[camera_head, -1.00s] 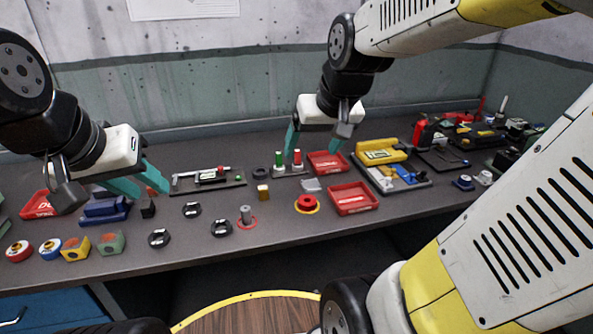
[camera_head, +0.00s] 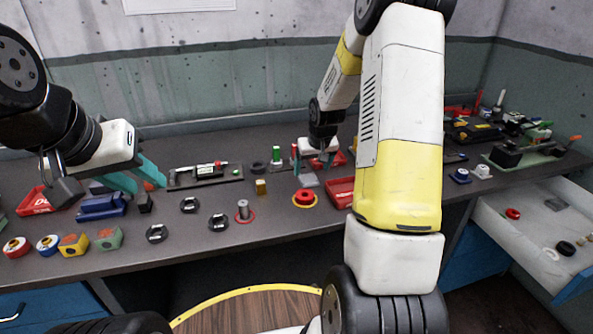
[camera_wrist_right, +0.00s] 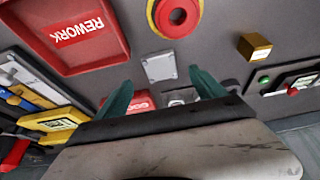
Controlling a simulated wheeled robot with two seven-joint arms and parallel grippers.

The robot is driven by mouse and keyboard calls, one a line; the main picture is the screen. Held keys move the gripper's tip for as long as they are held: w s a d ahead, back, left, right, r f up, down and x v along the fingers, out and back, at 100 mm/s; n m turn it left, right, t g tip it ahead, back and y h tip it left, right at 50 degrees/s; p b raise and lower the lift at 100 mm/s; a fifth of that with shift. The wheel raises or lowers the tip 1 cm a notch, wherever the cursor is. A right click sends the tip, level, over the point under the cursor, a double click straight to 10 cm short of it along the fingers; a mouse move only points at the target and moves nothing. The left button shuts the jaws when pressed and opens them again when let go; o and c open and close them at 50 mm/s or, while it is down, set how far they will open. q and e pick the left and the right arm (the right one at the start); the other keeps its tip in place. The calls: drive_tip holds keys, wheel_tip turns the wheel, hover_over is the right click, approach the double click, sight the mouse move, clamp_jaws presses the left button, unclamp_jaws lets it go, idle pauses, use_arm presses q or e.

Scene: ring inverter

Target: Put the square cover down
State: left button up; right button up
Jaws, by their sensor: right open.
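A flat grey square plate, which looks like the square cover (camera_head: 308,180), lies on the table behind the red ring. In the right wrist view the cover (camera_wrist_right: 159,67) lies flat, just beyond and between my right fingertips, apart from them. My right gripper (camera_head: 319,164) is low over the table behind the cover, fingers spread and empty. It also shows in the right wrist view (camera_wrist_right: 163,86). My left gripper (camera_head: 142,178) hangs over the left of the table, its two teal fingers apart with nothing between them.
A red ring on a yellow base (camera_head: 304,198) and a red REWORK tray (camera_wrist_right: 75,35) lie close to the cover. A small brass block (camera_head: 261,187) and several dark rings lie left. My right arm hides part of the table. An open drawer (camera_head: 545,235) juts out at right.

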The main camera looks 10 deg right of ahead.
sight(309, 178)
drive_tip(key=x, duration=0.5)
drive_tip(key=shift+f, duration=0.15)
drive_tip(key=c, duration=1.6)
clamp_jaws()
drive_tip(key=shift+r, duration=0.2)
